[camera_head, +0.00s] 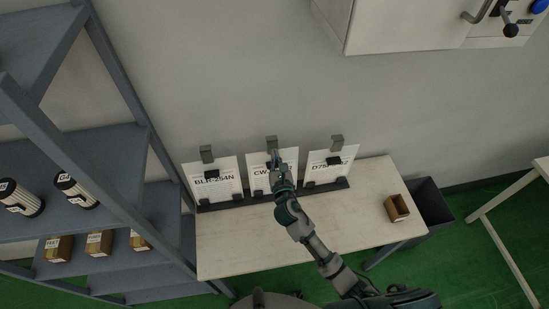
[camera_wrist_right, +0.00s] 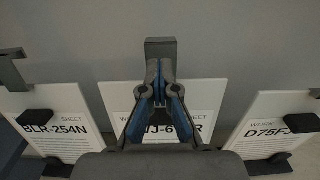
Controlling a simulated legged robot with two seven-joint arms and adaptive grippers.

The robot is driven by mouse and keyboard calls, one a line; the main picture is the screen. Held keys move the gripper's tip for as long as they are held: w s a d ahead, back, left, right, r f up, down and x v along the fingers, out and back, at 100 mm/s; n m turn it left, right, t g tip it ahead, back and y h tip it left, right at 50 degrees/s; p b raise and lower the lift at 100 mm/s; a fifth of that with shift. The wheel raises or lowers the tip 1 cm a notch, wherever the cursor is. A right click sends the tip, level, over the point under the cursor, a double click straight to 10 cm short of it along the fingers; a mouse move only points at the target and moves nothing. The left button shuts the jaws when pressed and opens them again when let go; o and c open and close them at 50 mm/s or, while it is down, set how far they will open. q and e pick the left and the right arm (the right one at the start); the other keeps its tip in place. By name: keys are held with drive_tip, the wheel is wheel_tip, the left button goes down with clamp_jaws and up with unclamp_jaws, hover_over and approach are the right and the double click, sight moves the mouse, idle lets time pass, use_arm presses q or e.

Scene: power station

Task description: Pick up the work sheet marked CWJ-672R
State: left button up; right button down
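The work sheet marked CWJ-672R (camera_head: 288,158) is the middle one of three white sheets standing in a dark rack on the table. Its label is partly covered by my right gripper (camera_head: 275,160), which is in front of its upper part. In the right wrist view the sheet (camera_wrist_right: 120,97) stands behind the gripper (camera_wrist_right: 160,72), whose two blue-sided fingers are close together at the tips. Whether they hold anything is hidden, and no black tab shows on this sheet. My left gripper is not in view.
Sheet BLR-254N (camera_head: 228,187) stands on the left and sheet D75FJ (camera_head: 325,170) on the right, each with a black tab. A brown box (camera_head: 397,208) sits at the table's right end. A grey shelf (camera_head: 100,150) is close on the left.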

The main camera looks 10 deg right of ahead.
drive_tip(key=c, duration=1.9)
unclamp_jaws()
drive_tip(key=shift+d, duration=0.1)
drive_tip(key=o, duration=1.5)
